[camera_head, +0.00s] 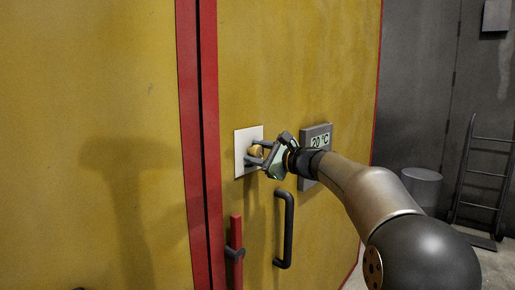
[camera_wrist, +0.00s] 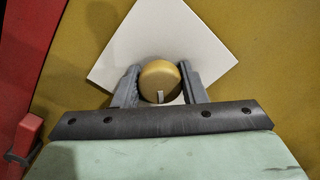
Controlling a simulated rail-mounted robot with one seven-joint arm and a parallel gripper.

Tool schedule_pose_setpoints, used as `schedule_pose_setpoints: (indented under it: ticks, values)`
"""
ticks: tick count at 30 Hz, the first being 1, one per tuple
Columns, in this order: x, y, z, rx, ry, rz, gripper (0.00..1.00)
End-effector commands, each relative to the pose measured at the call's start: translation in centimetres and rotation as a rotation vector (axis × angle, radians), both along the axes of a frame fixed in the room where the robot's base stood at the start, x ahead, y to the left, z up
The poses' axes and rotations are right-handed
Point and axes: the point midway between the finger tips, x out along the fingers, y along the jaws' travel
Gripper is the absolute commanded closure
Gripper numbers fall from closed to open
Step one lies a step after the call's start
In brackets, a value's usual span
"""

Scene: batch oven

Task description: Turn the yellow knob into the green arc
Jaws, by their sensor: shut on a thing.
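The yellow knob (camera_head: 256,152) sticks out from a white square plate (camera_head: 241,168) on the yellow oven door. In the wrist view the knob (camera_wrist: 159,77) is round, with a short pale mark (camera_wrist: 161,96) on its face at the lower edge in the picture. The plate (camera_wrist: 160,30) appears tilted there like a diamond. My gripper (camera_head: 258,152) reaches the knob from the right. Its two fingers (camera_wrist: 158,88) lie on either side of the knob and are shut on it. I see no green arc on the visible part of the plate; the lower part is hidden by my gripper.
A grey display (camera_head: 319,141) reading 20 °C is right of the plate, partly behind my arm. A black handle (camera_head: 285,230) and a red bar (camera_head: 236,252) are below. A grey drum (camera_head: 421,186) and a ladder-like rack (camera_head: 484,175) stand at the right.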

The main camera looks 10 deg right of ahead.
Motion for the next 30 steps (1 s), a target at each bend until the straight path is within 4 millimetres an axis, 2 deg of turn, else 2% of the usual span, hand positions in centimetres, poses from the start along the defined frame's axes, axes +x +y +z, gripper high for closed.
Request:
schedule_pose_setpoints:
  ticks: [18,30]
  values:
    - [0.01,-0.04,0.22,0.429,0.359,-0.001,0.85]
    - [-0.01,-0.02,0.01,0.583,0.487,-0.001,0.85]
